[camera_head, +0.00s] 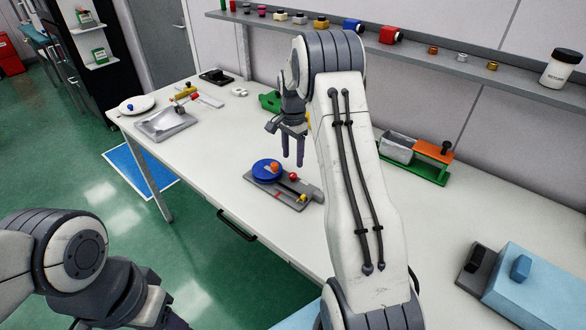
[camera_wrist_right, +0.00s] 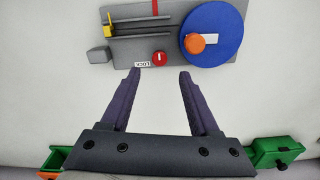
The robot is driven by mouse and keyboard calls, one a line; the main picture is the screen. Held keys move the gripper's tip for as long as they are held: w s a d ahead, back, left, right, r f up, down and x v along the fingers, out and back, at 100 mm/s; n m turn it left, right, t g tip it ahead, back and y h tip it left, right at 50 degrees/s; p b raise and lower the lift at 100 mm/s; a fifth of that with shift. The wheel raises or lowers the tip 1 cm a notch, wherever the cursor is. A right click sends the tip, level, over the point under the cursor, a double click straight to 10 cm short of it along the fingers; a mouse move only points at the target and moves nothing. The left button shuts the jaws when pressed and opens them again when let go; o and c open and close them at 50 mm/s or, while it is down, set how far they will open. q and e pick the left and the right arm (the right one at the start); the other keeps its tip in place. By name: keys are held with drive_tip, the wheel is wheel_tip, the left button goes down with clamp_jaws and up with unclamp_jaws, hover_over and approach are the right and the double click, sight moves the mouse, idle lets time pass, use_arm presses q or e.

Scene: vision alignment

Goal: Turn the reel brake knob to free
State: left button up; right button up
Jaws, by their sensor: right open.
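The reel unit is a grey plate (camera_head: 276,203) on the white table, also in the right wrist view (camera_wrist_right: 125,50). It carries a blue reel (camera_head: 259,168) with an orange hub knob (camera_wrist_right: 196,42). The small red brake knob (camera_head: 293,176) sits beside the reel, near the plate's edge. In the right wrist view the red knob (camera_wrist_right: 159,58) has a white mark and a small label that seems to read LOCK upside down. My right gripper (camera_head: 292,163) is open and empty, fingers pointing down. The knob lies just beyond the gap between its fingertips (camera_wrist_right: 159,72). My left gripper is not visible.
A yellow part (camera_head: 302,198) stands at the plate's end. Green items (camera_head: 270,101) and a green stand with an orange top (camera_head: 432,150) are farther back. A light blue box (camera_head: 535,285) sits at right. A shelf (camera_head: 440,67) runs along the wall. Table around the plate is clear.

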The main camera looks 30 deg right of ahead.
drive_tip(key=shift+r, duration=2.05)
